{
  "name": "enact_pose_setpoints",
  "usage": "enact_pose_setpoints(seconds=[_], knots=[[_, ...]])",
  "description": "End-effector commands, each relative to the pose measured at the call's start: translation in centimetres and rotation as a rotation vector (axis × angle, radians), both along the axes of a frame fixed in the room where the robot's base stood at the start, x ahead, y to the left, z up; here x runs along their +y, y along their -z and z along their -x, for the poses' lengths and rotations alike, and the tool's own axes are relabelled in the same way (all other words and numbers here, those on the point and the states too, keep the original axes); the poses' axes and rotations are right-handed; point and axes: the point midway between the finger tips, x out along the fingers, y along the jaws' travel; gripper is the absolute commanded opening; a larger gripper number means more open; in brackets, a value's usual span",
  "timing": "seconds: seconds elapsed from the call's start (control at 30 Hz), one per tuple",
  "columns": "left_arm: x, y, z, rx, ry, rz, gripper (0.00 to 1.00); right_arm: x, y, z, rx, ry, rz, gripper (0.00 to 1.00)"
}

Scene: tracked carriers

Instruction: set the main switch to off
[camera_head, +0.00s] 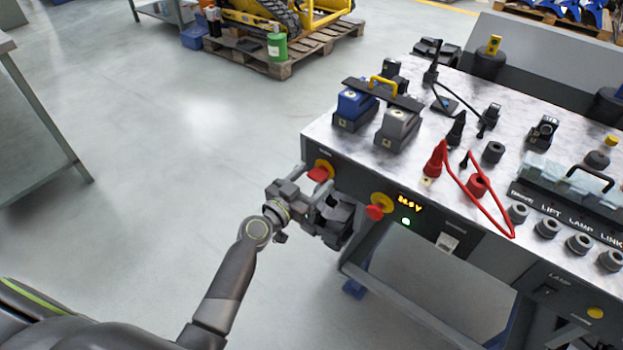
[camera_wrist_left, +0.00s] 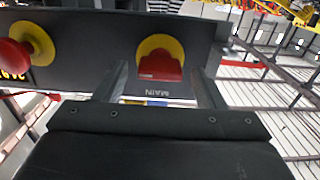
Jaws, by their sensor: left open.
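The main switch (camera_head: 320,172) is a red handle on a yellow disc at the left end of the bench's front panel. In the left wrist view the main switch (camera_wrist_left: 160,66) sits above the upside-down word MAIN, its red handle lying across the disc. My left gripper (camera_head: 318,196) is just in front of the panel, by the switch. In the left wrist view its two open fingers (camera_wrist_left: 160,76) stand on either side of the red handle, with gaps showing. I cannot tell how near the tips are to the panel. My right gripper is not in view.
A red mushroom button (camera_head: 376,211) on a yellow disc is to the right, beside a lit display (camera_head: 409,202) and a green lamp (camera_head: 406,221). The bench top (camera_head: 325,130) carries battery blocks, plugs and a red cable (camera_head: 490,222). Open floor lies left.

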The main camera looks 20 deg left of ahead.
Motion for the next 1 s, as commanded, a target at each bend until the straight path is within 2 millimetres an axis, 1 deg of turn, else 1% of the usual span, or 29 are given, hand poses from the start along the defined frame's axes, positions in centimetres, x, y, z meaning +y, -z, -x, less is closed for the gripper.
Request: enact_pose_setpoints(seconds=[0.23,0.27,0.5,0.6,0.87,1.0], knots=[[-0.03,0.01,-0.09,0.0,0.0,0.001,0.64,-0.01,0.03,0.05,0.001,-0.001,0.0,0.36],[-0.03,0.01,-0.08,0.0,0.0,0.001,0.62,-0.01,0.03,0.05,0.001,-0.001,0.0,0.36],[-0.02,0.01,-0.07,0.0,0.0,0.0,0.31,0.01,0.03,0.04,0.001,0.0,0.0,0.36],[-0.02,0.01,-0.07,0.0,0.0,0.0,0.19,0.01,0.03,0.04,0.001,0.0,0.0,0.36],[0.0,0.06,-0.06,0.009,-0.001,0.025,0.19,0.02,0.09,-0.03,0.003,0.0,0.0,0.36],[0.02,0.11,-0.06,0.028,-0.001,0.078,0.19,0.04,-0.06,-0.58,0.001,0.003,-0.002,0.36]])
